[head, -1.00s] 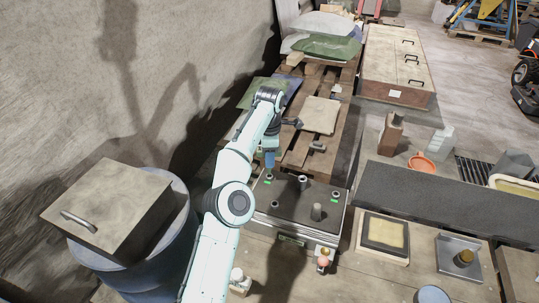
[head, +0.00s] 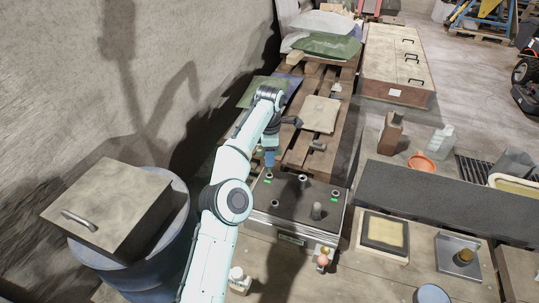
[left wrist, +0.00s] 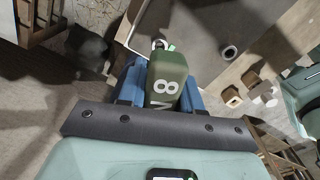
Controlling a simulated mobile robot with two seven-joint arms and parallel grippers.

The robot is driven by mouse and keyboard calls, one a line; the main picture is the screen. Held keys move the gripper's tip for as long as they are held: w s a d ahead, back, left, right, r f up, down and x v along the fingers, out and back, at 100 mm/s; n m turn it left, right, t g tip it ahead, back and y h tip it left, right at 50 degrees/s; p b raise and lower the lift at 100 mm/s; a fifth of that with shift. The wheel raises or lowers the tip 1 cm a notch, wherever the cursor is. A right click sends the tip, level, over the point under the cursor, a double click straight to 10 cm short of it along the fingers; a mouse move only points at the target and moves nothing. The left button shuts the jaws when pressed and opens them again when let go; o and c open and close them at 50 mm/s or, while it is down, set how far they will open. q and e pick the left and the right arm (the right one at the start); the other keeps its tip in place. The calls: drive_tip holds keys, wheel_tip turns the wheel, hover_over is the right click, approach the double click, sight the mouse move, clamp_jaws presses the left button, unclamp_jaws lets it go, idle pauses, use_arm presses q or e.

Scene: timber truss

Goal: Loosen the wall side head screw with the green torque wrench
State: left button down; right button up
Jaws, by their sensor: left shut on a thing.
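My left gripper (head: 269,158) is over the wall-side far corner of a dark plate (head: 296,208) in the head view. In the left wrist view its blue fingers (left wrist: 164,84) are shut on the green torque wrench (left wrist: 167,72), which carries white "M8" lettering. A metal ring-shaped screw head (left wrist: 160,44) shows just beyond the wrench's end; I cannot tell whether they touch. In the head view, a screw head (head: 269,177) stands on the plate close under the gripper. The wrench's lower end is hard to make out there. My right gripper is not in view.
A blue barrel (head: 178,240) with a lidded box stands left, by the wall. A pallet (head: 301,150) lies behind.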

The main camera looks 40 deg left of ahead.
use_arm(q)
drive_tip(key=shift+f, duration=0.2)
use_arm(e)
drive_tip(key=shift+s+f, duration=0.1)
use_arm(q)
drive_tip(key=shift+f+b, duration=0.4)
drive_tip(key=shift+f, duration=0.5)
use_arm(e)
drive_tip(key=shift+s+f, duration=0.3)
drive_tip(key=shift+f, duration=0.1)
use_arm(q)
drive_tip(key=shift+f, duration=0.1)
drive_tip(key=n, duration=0.5)
drive_tip(key=shift+f, duration=0.1)
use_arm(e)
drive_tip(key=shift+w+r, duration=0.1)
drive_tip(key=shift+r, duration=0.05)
use_arm(q)
drive_tip(key=n, duration=0.5)
drive_tip(key=shift+f+p, duration=0.1)
drive_tip(key=shift+p, duration=0.2)
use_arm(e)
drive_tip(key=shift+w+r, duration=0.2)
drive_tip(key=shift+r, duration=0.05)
